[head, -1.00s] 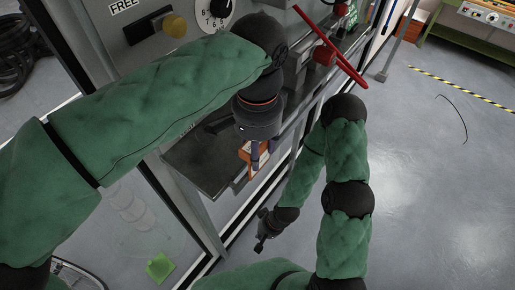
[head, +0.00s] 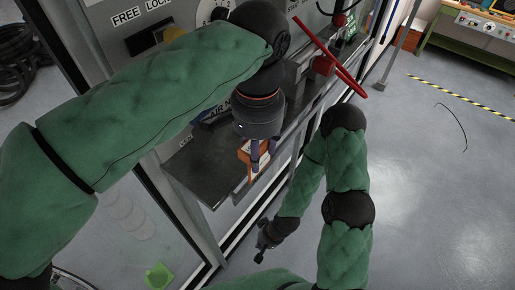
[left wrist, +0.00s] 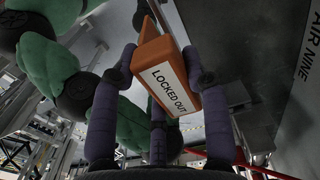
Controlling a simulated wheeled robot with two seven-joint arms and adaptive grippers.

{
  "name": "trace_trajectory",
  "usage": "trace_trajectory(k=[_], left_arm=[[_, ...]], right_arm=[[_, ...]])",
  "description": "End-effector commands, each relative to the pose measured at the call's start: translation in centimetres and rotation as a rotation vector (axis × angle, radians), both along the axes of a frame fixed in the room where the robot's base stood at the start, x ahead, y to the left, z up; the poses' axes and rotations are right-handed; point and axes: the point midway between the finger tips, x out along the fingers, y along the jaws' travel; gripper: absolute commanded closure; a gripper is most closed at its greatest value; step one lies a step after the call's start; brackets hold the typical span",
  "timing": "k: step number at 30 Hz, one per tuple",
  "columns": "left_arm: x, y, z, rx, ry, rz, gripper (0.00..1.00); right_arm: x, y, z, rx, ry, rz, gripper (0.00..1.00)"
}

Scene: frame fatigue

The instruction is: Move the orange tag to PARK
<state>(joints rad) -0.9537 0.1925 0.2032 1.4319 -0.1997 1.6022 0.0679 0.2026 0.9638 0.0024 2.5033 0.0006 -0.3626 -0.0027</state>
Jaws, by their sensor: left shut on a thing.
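The orange tag (left wrist: 163,62), with a white label reading LOCKED OUT, is between the fingers of my left gripper (left wrist: 160,75) in the left wrist view. My left gripper (head: 262,158) is shut on it. In the head view the tag (head: 246,154) shows partly behind the fingers, over the front edge of a dark shelf (head: 196,168). I cannot tell whether the tag touches the shelf. My right gripper (head: 266,240) hangs low and away from the shelf; its fingers are too small to read. No PARK label is readable.
A red bar (head: 330,54) juts out right of my left gripper. A bright green patch (head: 158,276) lies at lower left. Open floor (head: 430,190) is at right.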

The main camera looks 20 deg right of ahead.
Motion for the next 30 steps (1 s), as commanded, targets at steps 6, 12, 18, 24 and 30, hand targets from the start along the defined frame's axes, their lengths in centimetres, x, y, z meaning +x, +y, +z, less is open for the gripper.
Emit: trace_trajectory(k=[6, 12, 18, 24, 30], left_arm=[[0.0, 0.0, 0.2, 0.000, 0.000, 0.000, 0.93], [0.0, 0.0, 1.4, 0.000, 0.000, 0.000, 0.93], [0.0, 0.0, 2.8, 0.000, 0.000, 0.000, 0.93], [0.0, 0.0, 4.0, 0.000, 0.000, 0.000, 0.93], [0.0, 0.0, 4.0, 0.000, 0.000, 0.000, 0.93]], right_arm=[[0.0, 0.0, 0.2, 0.000, 0.000, 0.000, 1.00], [0.0, 0.0, 1.4, 0.000, 0.000, 0.000, 1.00], [0.0, 0.0, 2.8, 0.000, 0.000, 0.000, 1.00], [0.0, 0.0, 4.1, 0.000, 0.000, 0.000, 1.00], [0.0, 0.0, 4.1, 0.000, 0.000, 0.000, 1.00]])
